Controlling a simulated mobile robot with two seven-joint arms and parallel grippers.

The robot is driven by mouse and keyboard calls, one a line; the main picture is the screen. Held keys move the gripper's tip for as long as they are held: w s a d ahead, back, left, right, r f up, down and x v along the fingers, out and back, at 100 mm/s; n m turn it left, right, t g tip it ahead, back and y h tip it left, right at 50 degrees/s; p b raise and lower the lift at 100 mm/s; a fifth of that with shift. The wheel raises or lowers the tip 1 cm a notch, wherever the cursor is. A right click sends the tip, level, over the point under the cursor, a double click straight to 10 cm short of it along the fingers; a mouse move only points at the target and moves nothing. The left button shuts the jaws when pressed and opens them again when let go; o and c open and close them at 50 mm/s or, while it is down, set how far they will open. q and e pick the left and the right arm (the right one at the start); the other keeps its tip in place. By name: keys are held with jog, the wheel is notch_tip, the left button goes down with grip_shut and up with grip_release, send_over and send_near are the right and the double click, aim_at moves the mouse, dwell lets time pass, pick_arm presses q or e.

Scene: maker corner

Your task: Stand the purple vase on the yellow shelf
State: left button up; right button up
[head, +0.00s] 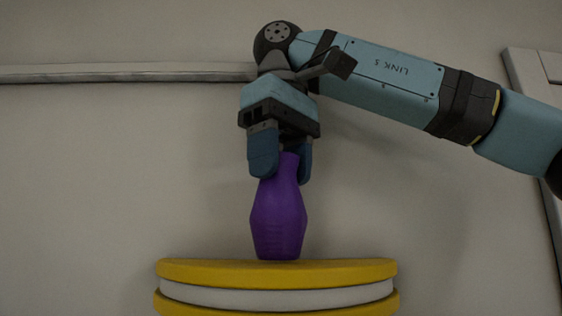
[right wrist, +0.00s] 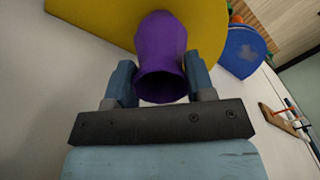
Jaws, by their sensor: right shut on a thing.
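The purple vase (head: 278,220) is upright in the head view, its base at the top surface of the yellow shelf (head: 210,269). I cannot tell for sure whether the base touches the shelf. My right gripper (head: 281,166) reaches down from above and is shut on the vase's neck. In the right wrist view the vase (right wrist: 161,52) sits between the two blue fingers (right wrist: 160,84), its dark open mouth towards the camera. The yellow shelf (right wrist: 95,15) lies behind it. My left gripper is in neither view.
A grey rail (head: 120,72) runs along the wall at the upper left. A pale frame (head: 535,130) stands at the right. The right wrist view shows a blue rounded thing (right wrist: 242,52) and a small wooden rack (right wrist: 284,121) with tools. The shelf top beside the vase is clear.

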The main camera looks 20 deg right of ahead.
jog(key=shift+s+f, duration=0.1)
jog(key=shift+f, duration=0.1)
jog(key=o, duration=1.1)
jog(key=shift+c, duration=0.2)
jog(key=shift+o, duration=0.4)
jog(key=shift+w+d, duration=0.1)
jog(key=shift+w, duration=0.1)
jog(key=shift+s, duration=0.1)
jog(key=shift+r, duration=0.25)
notch_tip(320, 180, up, 7)
jog(key=shift+r, duration=0.2)
